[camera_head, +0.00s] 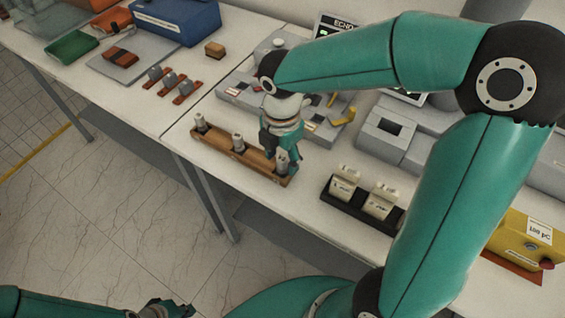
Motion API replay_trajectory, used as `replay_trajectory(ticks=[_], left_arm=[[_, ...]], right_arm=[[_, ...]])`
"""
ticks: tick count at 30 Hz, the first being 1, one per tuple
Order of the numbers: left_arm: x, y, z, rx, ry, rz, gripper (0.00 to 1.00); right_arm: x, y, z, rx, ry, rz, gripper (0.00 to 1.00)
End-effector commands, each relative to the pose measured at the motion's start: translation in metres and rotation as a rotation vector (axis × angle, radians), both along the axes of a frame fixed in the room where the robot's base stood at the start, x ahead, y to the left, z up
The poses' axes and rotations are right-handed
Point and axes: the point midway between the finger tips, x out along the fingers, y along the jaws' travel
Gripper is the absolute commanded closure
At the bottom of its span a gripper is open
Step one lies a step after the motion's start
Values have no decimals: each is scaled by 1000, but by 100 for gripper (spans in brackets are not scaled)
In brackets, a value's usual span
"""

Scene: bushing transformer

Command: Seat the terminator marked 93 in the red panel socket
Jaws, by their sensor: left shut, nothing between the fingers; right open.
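A brown wooden rack (218,143) on the table holds a row of grey terminators: one at the left end (200,122), one in the middle (238,143) and one at the right end (282,163). The markings are too small to read, so I cannot tell which is 93. My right gripper (281,150) points down at the right-end terminator, its open fingers beside or around the top of it. My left gripper (172,308) is shut and empty, low at the picture's bottom edge, away from the table. A grey panel (238,90) with small red and yellow marks lies behind the rack, partly hidden by my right arm.
A yellow box (522,240) is at far right. Grey equipment (385,135) stands behind. Blue box (178,18), green tray (70,46) and small brown-based parts (172,84) are on the left table.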

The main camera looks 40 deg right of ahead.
Motion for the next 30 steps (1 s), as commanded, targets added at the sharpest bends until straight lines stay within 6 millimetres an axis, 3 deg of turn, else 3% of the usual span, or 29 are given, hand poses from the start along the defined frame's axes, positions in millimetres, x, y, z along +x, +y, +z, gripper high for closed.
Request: replay_trajectory(ticks=[3, 11, 21, 30], left_arm=[[0, 0, 0, 0, 0, 0, 100], [0, 0, 0, 0, 0, 0, 100], [0, 0, 0, 0, 0, 0, 100], [0, 0, 0, 0, 0, 0, 100]], right_arm=[[0, 0, -11, 0, 1, 1, 45], [0, 0, -13, 0, -1, 1, 47], [0, 0, -13, 0, -1, 2, 100], [1, 1, -12, 0, -2, 2, 100]])
